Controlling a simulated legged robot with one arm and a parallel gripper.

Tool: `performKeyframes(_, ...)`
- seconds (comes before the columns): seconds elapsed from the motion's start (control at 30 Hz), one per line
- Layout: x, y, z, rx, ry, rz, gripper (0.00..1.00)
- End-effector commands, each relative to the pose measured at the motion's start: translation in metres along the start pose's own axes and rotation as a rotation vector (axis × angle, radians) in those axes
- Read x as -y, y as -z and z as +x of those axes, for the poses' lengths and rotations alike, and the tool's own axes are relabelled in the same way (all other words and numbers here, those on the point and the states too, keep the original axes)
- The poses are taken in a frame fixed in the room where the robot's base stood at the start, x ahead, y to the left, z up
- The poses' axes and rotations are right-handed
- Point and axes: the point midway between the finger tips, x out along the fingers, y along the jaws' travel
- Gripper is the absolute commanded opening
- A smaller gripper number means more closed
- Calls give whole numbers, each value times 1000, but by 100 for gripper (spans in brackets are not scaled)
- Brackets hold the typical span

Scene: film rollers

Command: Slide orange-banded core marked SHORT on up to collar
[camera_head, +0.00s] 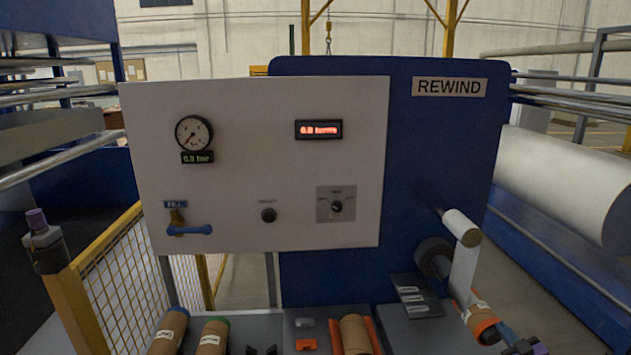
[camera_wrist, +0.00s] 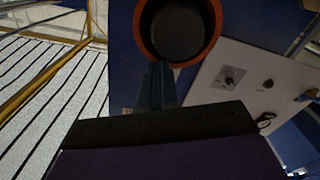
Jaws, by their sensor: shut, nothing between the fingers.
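An orange-banded brown core (camera_head: 480,318) is at the lower right in the head view, below the REWIND panel. It has a pale label, too small to read, and a white film strip (camera_head: 463,268) comes down to it. The wrist view shows an orange-rimmed round end (camera_wrist: 217,22) with a dark inside; whether a shaft fills it I cannot tell. My gripper (camera_head: 512,340) is at the core's right, near its orange end. In the wrist view my gripper (camera_wrist: 156,75) is shut and empty, fingertips close below the rim; contact is unclear. No collar can be made out.
Another brown core (camera_head: 355,336) lies between orange-red supports. A dark roll (camera_head: 433,256) and a dark labelled plate (camera_head: 414,295) are left of the film strip. A yellow guard (camera_head: 125,265) is at left.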

Motion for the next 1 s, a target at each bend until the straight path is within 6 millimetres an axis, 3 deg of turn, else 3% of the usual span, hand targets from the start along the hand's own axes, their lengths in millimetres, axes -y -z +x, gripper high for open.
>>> performKeyframes(1.0, -1, -2, 14, 2, 0, 1, 0)
